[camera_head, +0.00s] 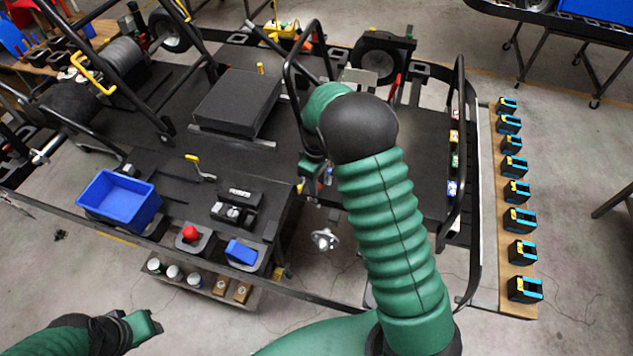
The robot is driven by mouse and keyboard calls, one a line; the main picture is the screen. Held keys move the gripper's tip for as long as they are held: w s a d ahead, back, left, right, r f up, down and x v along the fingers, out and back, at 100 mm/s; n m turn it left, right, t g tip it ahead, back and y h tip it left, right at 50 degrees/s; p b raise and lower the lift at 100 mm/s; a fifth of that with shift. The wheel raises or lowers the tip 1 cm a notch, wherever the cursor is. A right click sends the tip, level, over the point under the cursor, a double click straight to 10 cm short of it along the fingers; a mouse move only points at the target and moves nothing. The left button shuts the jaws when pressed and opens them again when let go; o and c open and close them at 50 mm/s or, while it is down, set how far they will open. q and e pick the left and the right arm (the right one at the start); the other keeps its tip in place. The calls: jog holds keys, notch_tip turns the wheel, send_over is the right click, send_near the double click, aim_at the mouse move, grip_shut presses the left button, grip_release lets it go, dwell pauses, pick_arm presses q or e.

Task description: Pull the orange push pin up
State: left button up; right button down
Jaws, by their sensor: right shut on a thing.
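My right arm reaches up from the bottom over the black kart stand, and its wrist bends down. My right gripper (314,172) is shut at the stand's inner edge, left of the green forearm. Small orange and yellow bits show at its fingertips, where the orange push pin seems to be held. The hand hides most of the pin, so I cannot tell how far up it stands. My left gripper (143,326) is at the bottom left above the floor, away from the stand. I cannot tell whether its jaws are apart.
The black kart stand (140,195) carries a blue bin (120,198), a red button (190,233), a blue block (241,252) and a black seat pad (237,102). Black tube bars rise near my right wrist. A wooden board (490,150) with several black-and-blue devices lies at the right.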

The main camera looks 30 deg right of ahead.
jog(key=shift+w+d+r, duration=0.15)
jog(key=shift+w+r, duration=0.05)
jog(key=shift+r, duration=0.05)
jog(key=shift+r+p, duration=0.3)
jog(key=c, duration=1.3)
grip_release()
jog(key=shift+a, duration=0.3)
jog(key=shift+o, duration=1.3)
jog(key=shift+w+f, duration=0.15)
pick_arm(q)
jog(key=shift+w+r, duration=0.2)
jog(key=shift+w, duration=0.05)
pick_arm(e)
jog(key=shift+d, duration=0.1)
pick_arm(q)
jog(key=shift+d, duration=0.15)
pick_arm(e)
jog(key=shift+d, duration=0.1)
